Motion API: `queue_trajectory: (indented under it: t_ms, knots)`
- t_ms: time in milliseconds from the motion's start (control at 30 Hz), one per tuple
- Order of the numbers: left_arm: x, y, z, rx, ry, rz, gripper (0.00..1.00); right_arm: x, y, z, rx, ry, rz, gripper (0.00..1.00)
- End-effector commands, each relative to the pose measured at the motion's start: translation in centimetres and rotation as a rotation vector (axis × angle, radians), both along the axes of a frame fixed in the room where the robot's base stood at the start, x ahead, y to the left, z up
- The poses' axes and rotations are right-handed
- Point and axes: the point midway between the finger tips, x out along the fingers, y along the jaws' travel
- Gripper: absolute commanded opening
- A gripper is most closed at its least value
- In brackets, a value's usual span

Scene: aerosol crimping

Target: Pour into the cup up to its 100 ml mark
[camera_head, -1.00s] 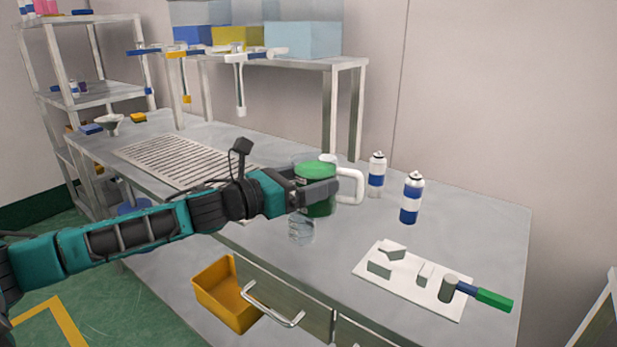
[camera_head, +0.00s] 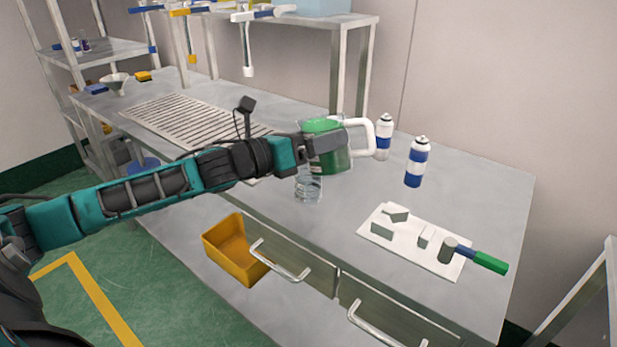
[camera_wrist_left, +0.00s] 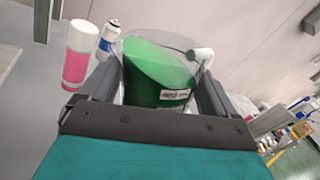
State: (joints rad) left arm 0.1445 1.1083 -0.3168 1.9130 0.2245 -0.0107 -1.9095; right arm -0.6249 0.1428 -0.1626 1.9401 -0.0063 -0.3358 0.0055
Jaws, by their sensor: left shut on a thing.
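My left gripper (camera_head: 325,143) is shut on a clear jug (camera_head: 338,162) of green liquid with a white handle (camera_head: 366,134). The jug is held above the bench, partly hidden by the gripper in the head view. In the left wrist view the jug (camera_wrist_left: 160,88) sits between the fingers, and its green surface slants across it. The clear cup (camera_head: 308,187) stands on the bench just below and slightly left of the jug. No green shows in the cup; its marks are too small to read. I see no stream. My right gripper is out of view.
Two white-and-blue spray cans (camera_head: 384,138) (camera_head: 417,162) stand right of the jug. A white board (camera_head: 410,254) with grey blocks and a green-handled tool (camera_head: 488,262) lies at the front right. A slotted grate (camera_head: 190,125) lies behind my arm. A yellow bin (camera_head: 232,250) is below the bench edge.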

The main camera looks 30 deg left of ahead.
Motion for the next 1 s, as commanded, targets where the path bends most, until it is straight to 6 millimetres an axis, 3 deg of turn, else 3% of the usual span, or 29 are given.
queue_trajectory:
  t_ms: [467, 1000]
  knots:
    - [0.0, -0.1, 0.4, -0.049, 0.016, -0.001, 0.39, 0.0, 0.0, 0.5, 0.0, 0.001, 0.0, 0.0]
    - [-0.1, -0.2, -0.7, -0.141, 0.057, -0.001, 0.39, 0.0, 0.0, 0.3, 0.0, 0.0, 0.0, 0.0]
